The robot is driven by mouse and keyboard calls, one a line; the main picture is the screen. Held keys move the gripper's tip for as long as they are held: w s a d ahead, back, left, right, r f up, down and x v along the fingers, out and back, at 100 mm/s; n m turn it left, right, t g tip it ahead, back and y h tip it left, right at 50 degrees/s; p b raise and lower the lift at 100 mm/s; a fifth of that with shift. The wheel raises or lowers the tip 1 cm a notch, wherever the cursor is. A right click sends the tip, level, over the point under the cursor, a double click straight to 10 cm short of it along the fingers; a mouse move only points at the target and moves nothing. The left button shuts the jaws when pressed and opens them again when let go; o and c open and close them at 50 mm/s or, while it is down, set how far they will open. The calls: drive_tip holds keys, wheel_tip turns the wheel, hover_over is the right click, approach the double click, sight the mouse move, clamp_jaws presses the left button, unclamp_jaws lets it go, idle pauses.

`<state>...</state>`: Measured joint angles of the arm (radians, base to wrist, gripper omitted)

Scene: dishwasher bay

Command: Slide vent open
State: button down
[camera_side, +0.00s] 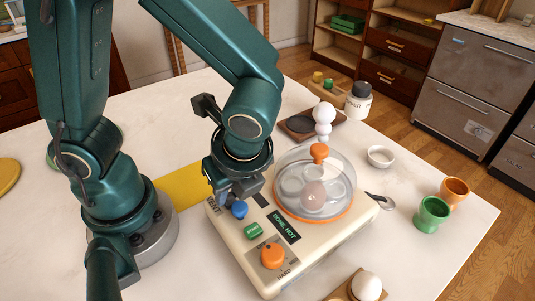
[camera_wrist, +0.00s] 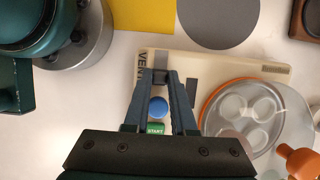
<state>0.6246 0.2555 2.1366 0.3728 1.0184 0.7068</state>
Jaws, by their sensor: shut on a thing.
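My gripper (camera_side: 229,192) reaches down to that corner of the cooker. In the wrist view, my gripper (camera_wrist: 160,78) has its fingers closed in on the small dark vent slider (camera_wrist: 160,74). The fingers hide most of the slider, so its exact position cannot be told.
Close to my fingers are a blue button (camera_side: 239,210) and a green START button (camera_side: 253,230). An orange knob (camera_side: 273,256) and a DONE, HOT display (camera_side: 285,225) lie further along. Cups (camera_side: 433,213), a bowl (camera_side: 381,156) and a spoon (camera_side: 380,200) stand to the right.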

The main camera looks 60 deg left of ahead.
drive_tip(key=shift+a, duration=1.45)
drive_tip(key=c, duration=0.7)
unclamp_jaws()
drive_tip(key=shift+v, duration=2.6)
